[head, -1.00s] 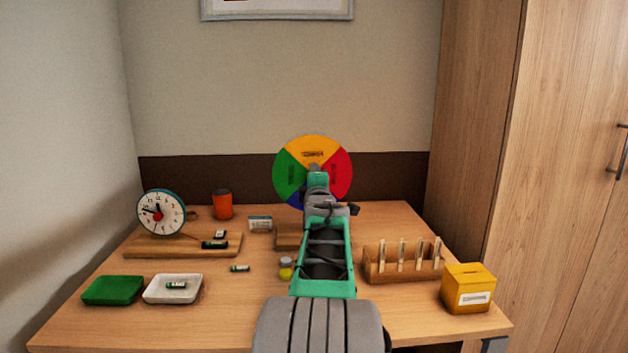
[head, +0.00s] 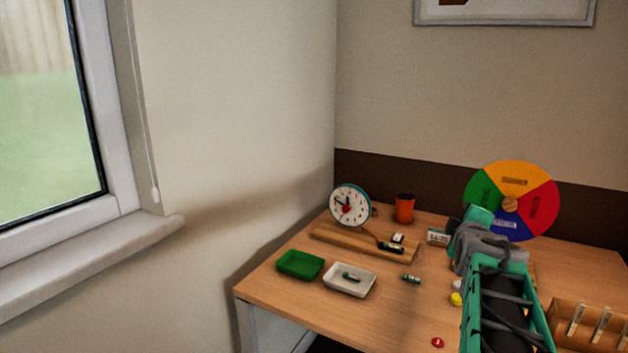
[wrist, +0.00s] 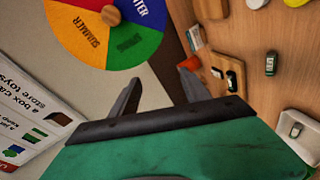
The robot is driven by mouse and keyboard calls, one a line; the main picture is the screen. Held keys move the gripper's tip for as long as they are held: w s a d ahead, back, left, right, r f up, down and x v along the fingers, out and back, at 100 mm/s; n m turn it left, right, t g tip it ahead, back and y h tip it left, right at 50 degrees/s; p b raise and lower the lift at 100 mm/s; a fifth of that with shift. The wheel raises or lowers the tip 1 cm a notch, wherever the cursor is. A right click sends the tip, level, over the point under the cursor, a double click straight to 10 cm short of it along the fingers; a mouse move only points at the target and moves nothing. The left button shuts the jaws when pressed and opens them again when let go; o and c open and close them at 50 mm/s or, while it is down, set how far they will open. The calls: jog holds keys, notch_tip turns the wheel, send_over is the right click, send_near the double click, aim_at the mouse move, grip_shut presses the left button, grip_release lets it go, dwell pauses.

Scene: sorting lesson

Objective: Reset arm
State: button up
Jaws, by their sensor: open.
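My gripper (wrist: 160,90) is open in the wrist view, its two grey fingers apart with nothing between them. My arm rises at the lower right of the head view and hides part of the desk; the fingers cannot be made out there.
The desk (head: 330,305) holds a clock (head: 350,205), an orange cup (head: 404,208), a green tray (head: 300,264), a white tray (head: 366,284), a loose battery (head: 411,278) and a wooden rack (head: 562,318). A wall and window (head: 40,110) are at left.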

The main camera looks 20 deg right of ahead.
jog(key=a+r+m+g+y+p, duration=0.3)
jog(key=a+y+p, duration=0.65)
jog(key=a, duration=1.45)
jog(key=s+a+m+g+p, duration=0.3)
jog(key=s+a+g+p, duration=0.2)
jog(key=s+a+p, duration=0.7)
jog(key=s+a, duration=0.2)
jog(key=a, duration=0.2)
jog(key=shift+s+a+f+m+g+p, duration=0.15)
jog(key=shift+s+a+m+g+p, duration=0.15)
jog(key=shift+a+g, duration=0.1)
jog(key=shift+c, duration=0.2)
